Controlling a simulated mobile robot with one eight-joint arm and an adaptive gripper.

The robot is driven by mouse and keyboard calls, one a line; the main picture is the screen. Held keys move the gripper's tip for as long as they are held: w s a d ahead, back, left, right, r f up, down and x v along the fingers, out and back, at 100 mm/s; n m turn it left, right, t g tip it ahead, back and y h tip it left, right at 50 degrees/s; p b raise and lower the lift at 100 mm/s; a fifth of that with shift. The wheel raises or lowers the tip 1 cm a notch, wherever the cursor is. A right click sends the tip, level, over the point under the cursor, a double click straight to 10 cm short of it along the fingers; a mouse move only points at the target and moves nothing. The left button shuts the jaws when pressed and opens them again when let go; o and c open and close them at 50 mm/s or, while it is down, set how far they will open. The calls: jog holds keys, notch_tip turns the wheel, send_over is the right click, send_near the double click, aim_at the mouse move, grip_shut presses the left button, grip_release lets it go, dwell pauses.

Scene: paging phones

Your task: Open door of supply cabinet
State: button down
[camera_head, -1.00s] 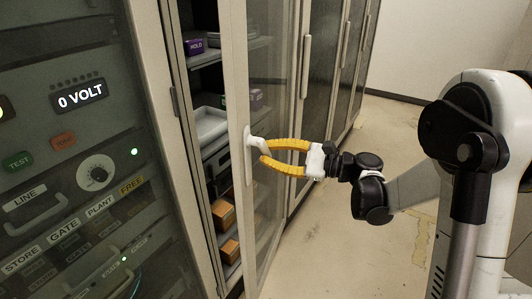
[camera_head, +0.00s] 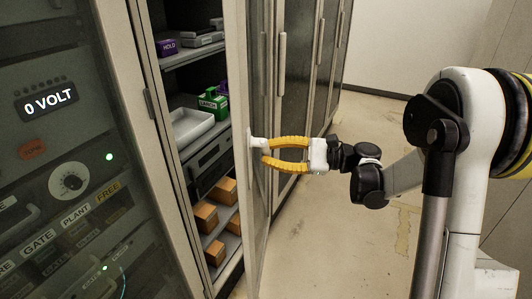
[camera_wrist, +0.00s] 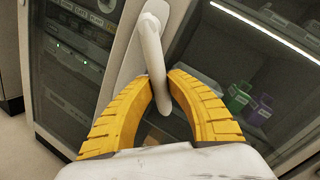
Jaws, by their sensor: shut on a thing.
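The supply cabinet door (camera_head: 236,75) is a pale frame with a dark glass pane, and it stands partly open. Its pale handle (camera_wrist: 152,62) is a curved bar on the door frame. My gripper (camera_head: 262,153) has yellow ribbed fingers shut on the handle. In the wrist view my gripper (camera_wrist: 162,90) has one finger on each side of the handle's lower end. The handle is mostly hidden by the fingers in the head view. Shelves inside the cabinet show through the gap to the left of the door.
Inside are a white tray (camera_head: 187,127), a green box (camera_head: 214,103), a purple box (camera_head: 167,46) and several cardboard boxes (camera_head: 206,217). A control panel (camera_head: 50,170) stands at the left. Other closed cabinets (camera_head: 325,70) line up behind the door. The floor (camera_head: 310,235) at right is clear.

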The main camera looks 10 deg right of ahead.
jog(key=shift+n+g+y, duration=0.3)
jog(key=shift+n+g, duration=0.3)
jog(key=shift+g, duration=0.3)
jog(key=shift+v, duration=2.8)
jog(key=shift+w, duration=0.1)
jog(key=shift+d, duration=0.1)
jog(key=d+g, duration=0.1)
jog(key=d, duration=0.1)
jog(key=d+n+g, duration=0.1)
jog(key=d, duration=0.2)
jog(key=shift+s+d, duration=0.25)
